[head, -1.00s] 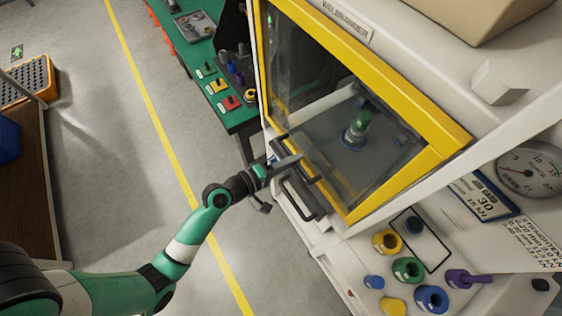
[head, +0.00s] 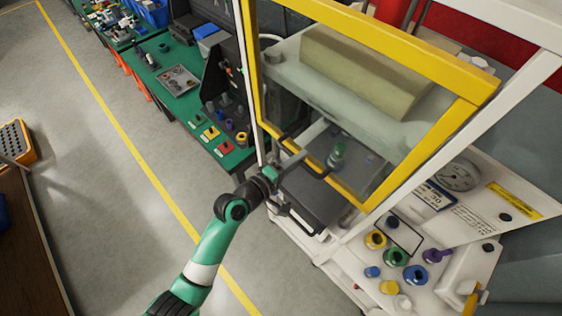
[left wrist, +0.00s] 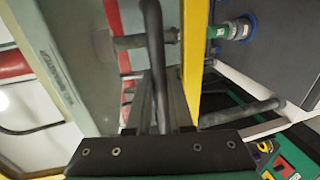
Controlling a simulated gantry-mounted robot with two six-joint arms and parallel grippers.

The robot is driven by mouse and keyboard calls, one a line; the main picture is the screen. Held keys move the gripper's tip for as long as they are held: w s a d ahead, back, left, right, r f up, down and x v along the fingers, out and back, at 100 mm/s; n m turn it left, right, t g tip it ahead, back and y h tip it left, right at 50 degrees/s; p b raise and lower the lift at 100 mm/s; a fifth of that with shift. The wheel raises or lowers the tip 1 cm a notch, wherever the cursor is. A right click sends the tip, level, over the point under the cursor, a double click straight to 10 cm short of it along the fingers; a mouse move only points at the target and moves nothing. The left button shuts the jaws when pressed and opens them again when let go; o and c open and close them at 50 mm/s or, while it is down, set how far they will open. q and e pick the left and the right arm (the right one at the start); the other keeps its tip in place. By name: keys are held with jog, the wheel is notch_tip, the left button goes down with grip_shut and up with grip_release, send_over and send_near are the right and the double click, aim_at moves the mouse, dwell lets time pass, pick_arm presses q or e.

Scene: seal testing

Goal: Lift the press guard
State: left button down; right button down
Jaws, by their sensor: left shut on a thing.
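The press guard (head: 396,38) is a clear panel in a yellow frame on the white press, and it stands raised above the dark press bed. Its yellow edge also shows in the left wrist view (left wrist: 191,65). My left gripper (head: 288,164) is at the guard's lower left edge, shut on its black handle (left wrist: 153,40). In the left wrist view the handle bar runs up from between my fingers (left wrist: 158,108). My right gripper is in neither view.
A green part (head: 337,154) stands on the press bed behind the panel. Colored rings and knobs (head: 396,257) sit on the white front right of the guard. A green bench (head: 170,101) with parts stands at the left.

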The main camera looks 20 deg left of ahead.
pick_arm(q)
jog(key=shift+r, duration=0.1)
jog(key=c, duration=0.8)
grip_release()
jog(key=v, duration=1.1)
jog(key=shift+s+a, duration=0.15)
jog(key=shift+s, duration=0.1)
